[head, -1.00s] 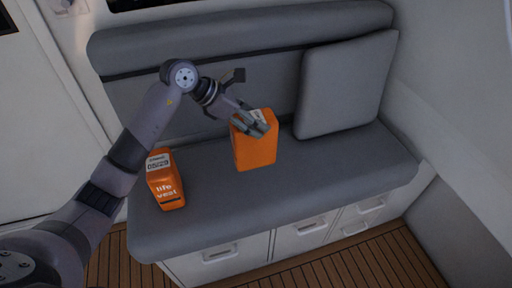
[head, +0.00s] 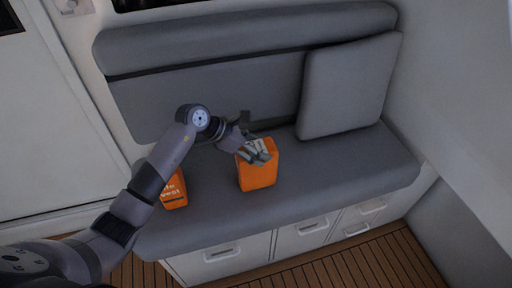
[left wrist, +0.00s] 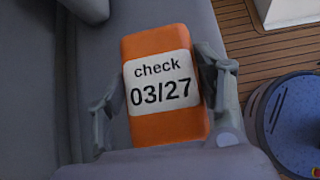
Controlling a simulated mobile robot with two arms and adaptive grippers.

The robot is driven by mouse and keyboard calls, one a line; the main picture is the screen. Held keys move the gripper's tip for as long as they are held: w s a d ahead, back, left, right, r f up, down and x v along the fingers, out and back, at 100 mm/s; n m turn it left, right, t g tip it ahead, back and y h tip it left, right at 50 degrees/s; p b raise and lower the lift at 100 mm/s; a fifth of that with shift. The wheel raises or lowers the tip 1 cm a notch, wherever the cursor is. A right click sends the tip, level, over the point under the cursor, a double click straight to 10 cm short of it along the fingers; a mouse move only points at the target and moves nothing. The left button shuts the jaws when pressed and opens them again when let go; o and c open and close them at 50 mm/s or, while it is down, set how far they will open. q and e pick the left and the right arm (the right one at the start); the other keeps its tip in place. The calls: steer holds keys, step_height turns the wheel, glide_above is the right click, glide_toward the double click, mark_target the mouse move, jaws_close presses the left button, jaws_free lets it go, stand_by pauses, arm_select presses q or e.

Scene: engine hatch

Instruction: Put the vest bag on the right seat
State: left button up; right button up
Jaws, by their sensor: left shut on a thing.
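An orange vest bag (head: 258,175) is in my left gripper (head: 256,151), whose fingers are shut on its upper part from two sides. The bag is upright over the middle of the grey seat cushion (head: 330,175); I cannot tell whether its bottom touches the cushion. In the left wrist view the same bag (left wrist: 165,130) sits between the two fingers, with a white label reading "check 03/27". A second orange bag (head: 174,192), with "vest" lettering, stands on the seat's left part, partly hidden behind my left arm. My right gripper is not in view.
A grey pillow (head: 350,85) leans on the backrest (head: 200,85) at the right end. The cushion right of the held bag is bare. White drawers (head: 300,232) lie below the seat, above a wooden floor (head: 385,262).

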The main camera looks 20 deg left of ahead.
arm_select(q)
steer(key=o, duration=1.9)
steer(key=shift+o, duration=0.2)
steer(key=shift+a+r, duration=0.1)
steer(key=shift+r, duration=0.1)
steer(key=b+v, duration=0.1)
steer(key=v, duration=1)
steer(key=shift+s+a+r, duration=0.2)
steer(key=shift+s+r, duration=0.05)
